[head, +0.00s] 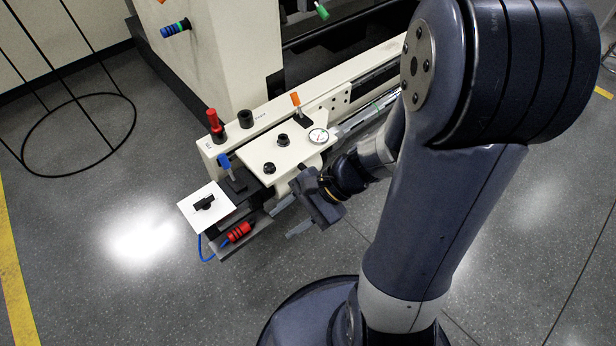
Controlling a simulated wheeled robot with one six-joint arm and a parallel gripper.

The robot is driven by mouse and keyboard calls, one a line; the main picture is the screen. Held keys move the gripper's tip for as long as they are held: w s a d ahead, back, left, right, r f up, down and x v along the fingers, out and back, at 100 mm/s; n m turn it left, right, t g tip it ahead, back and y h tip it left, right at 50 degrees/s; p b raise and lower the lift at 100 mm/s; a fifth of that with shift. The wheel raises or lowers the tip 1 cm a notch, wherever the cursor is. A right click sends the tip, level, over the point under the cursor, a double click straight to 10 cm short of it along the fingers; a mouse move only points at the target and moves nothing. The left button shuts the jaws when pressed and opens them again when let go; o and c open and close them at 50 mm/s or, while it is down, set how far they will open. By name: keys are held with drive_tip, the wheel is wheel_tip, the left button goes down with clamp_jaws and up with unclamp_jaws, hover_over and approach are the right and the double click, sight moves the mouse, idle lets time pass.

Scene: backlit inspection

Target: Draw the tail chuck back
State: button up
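A long cream machine bed (365,75) runs from the lower left to the upper right in the head view. A cream carriage plate (290,145) with two black knobs and a round dial gauge (318,135) sits on its near end. A blue-topped lever (228,168) stands on a dark block at the left end. I cannot tell for sure which of these parts is the tail chuck. My gripper (291,219) is right of the end block and in front of the carriage. Its two grey fingers are apart, with nothing visible between them.
A white plate with a black knob (204,203) and a red ribbed cylinder (238,232) with a blue hose are at the bed's left end. A red post (214,122), a black knob (246,119) and an orange lever (297,102) stand along the bed. The floor in front is clear.

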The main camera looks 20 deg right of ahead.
drive_tip(key=w+d+f+m+t+y+b, duration=0.2)
drive_tip(key=w+f+m+y, duration=0.15)
drive_tip(key=w, duration=0.25)
drive_tip(key=m+t+h+b, duration=0.2)
drive_tip(key=m+t+b, duration=0.2)
drive_tip(key=m+t, duration=0.9)
approach(296, 170)
drive_tip(key=shift+m+g, duration=0.3)
drive_tip(key=shift+m, duration=0.25)
drive_tip(key=w+b, duration=0.1)
drive_tip(key=w+a, duration=0.1)
drive_tip(key=w, duration=0.1)
drive_tip(key=w+a+f+b, duration=0.1)
drive_tip(key=shift+w+a+f+b, duration=0.1)
drive_tip(key=shift+w+a+b, duration=0.05)
drive_tip(key=shift+b, duration=0.15)
clamp_jaws()
